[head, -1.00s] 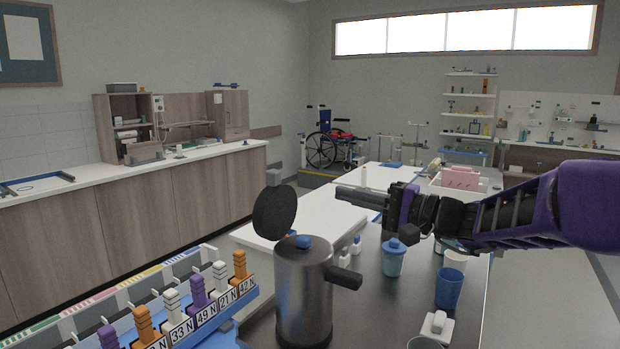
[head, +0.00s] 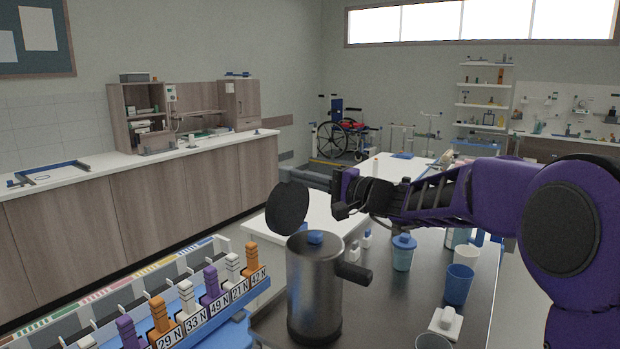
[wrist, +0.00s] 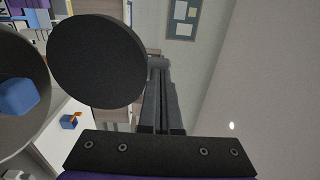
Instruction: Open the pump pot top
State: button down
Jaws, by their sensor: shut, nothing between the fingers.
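A blue rack (head: 205,318) with coloured numbered pegs stands front left. A lidded blue cup (head: 403,254), a blue cup (head: 458,284) and a white cup (head: 466,255) stand right of the pot on the dark table (head: 385,320). Air above the pot is open.

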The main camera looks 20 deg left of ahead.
aim_at(288, 183)
jog(key=shift+h, duration=0.6)
jog(key=b+x, duration=0.2)
jog(key=x, duration=0.2)
jog(key=shift+a+r, duration=0.15)
jog(key=shift+a, duration=0.1)
jog(key=shift+d+r, duration=0.1)
jog(key=shift+d, duration=0.1)
jog(key=shift+d, duration=0.1)
